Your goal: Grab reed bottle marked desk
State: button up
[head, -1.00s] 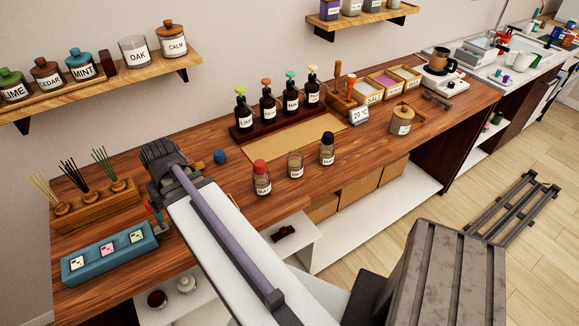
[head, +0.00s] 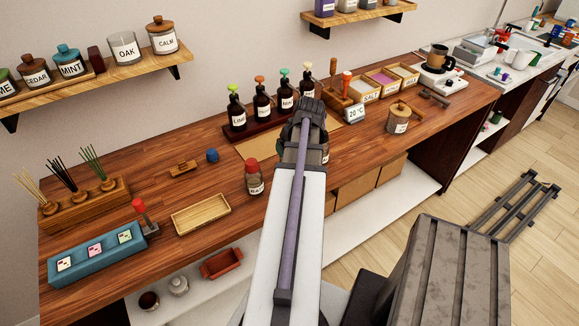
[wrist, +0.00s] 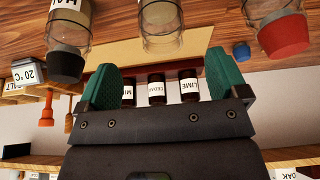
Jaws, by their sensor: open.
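Three reed bottles stand in a wooden rack (head: 85,205) at the left end of the counter in the head view: one with pale reeds (head: 58,207), one with black reeds (head: 81,199) and one with green reeds (head: 108,184). No marking on them is legible, so I cannot tell which is marked desk. My gripper (head: 308,108) is far to their right, over the counter in front of the pump bottles. In the upside-down wrist view my gripper (wrist: 163,85) has its green fingers wide apart, with nothing seen held. The reed bottles are not in the wrist view.
A red-lidded jar (head: 254,178) stands left of my arm; a clear jar (wrist: 162,25) and a black-lidded jar (wrist: 68,40) show in the wrist view. Pump bottles (head: 262,102) stand behind. A wooden tray (head: 201,213) and blue holder (head: 95,252) lie left.

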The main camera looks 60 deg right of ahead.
jog(key=b+x, duration=0.6)
jog(key=x, duration=0.3)
jog(key=shift+s+a+b, duration=0.15)
jog(key=shift+s+b, duration=0.05)
jog(key=shift+b, duration=0.15)
jog(key=shift+r, duration=0.2)
jog(key=c, duration=1.1)
jog(key=shift+r+p, duration=0.2)
jog(key=shift+p, duration=0.2)
jog(key=shift+c, duration=0.2)
notch_tip(320, 180, up, 10)
jog(key=p, duration=0.9)
jog(key=shift+f+p, duration=0.15)
jog(key=shift+p, duration=0.2)
